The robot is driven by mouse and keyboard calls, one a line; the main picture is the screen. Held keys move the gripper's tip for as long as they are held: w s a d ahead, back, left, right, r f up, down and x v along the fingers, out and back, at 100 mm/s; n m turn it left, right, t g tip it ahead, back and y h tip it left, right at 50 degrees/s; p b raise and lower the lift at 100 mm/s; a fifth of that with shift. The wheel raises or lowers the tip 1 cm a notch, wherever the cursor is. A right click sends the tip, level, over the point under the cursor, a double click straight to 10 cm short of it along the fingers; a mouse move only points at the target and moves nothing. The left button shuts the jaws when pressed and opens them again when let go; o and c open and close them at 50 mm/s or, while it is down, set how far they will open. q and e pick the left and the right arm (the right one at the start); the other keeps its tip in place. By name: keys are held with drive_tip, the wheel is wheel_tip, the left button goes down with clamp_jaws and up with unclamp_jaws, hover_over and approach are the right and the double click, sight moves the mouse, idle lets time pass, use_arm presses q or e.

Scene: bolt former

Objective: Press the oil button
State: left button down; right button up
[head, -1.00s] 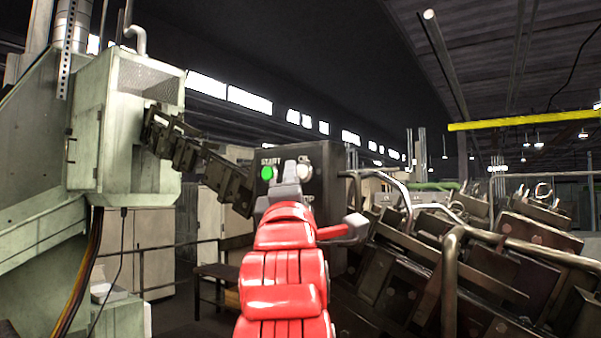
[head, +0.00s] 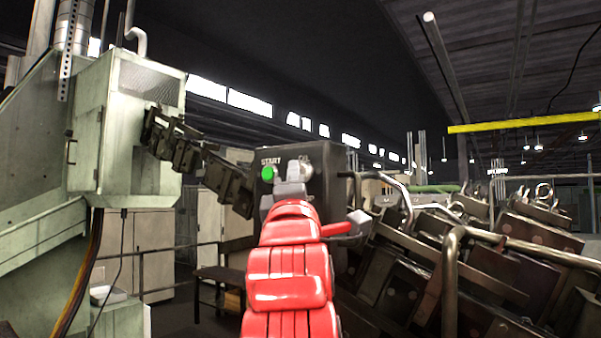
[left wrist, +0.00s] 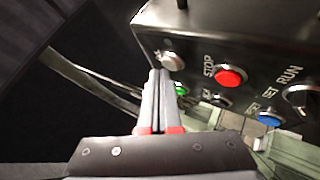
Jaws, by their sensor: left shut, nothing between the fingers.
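The oil button (head: 306,163) is a pale round button under a partly covered label on the dark control box (head: 325,160). My left gripper (head: 293,177) is shut and empty, with its grey fingertips in front of the box, overlapping the lower left of the oil button. In the left wrist view the shut fingertips (left wrist: 160,75) lie right by the pale button (left wrist: 172,60). I cannot tell whether they touch it. My right gripper is in neither view.
The green start button (head: 268,173) is just left of my fingertips. The wrist view shows a red stop button (left wrist: 230,76), a blue button (left wrist: 270,118) and a run knob (left wrist: 298,97). Metal rails and heavy machine parts (head: 480,250) crowd the right.

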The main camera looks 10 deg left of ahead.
use_arm(q)
drive_tip(key=shift+w+d, duration=0.15)
drive_tip(key=shift+w, duration=0.25)
idle(0.3)
drive_tip(key=shift+s+b, duration=0.1)
drive_tip(key=shift+b, duration=0.2)
drive_tip(key=shift+s+a+b, duration=0.25)
drive_tip(key=shift+s+b, duration=0.35)
drive_tip(key=shift+s, duration=0.1)
drive_tip(key=s, duration=0.1)
drive_tip(key=s+a+b, duration=0.1)
drive_tip(key=s, duration=0.1)
drive_tip(key=s+b, duration=0.1)
drive_tip(key=shift+s+a, duration=0.35)
drive_tip(key=shift+s, duration=0.05)
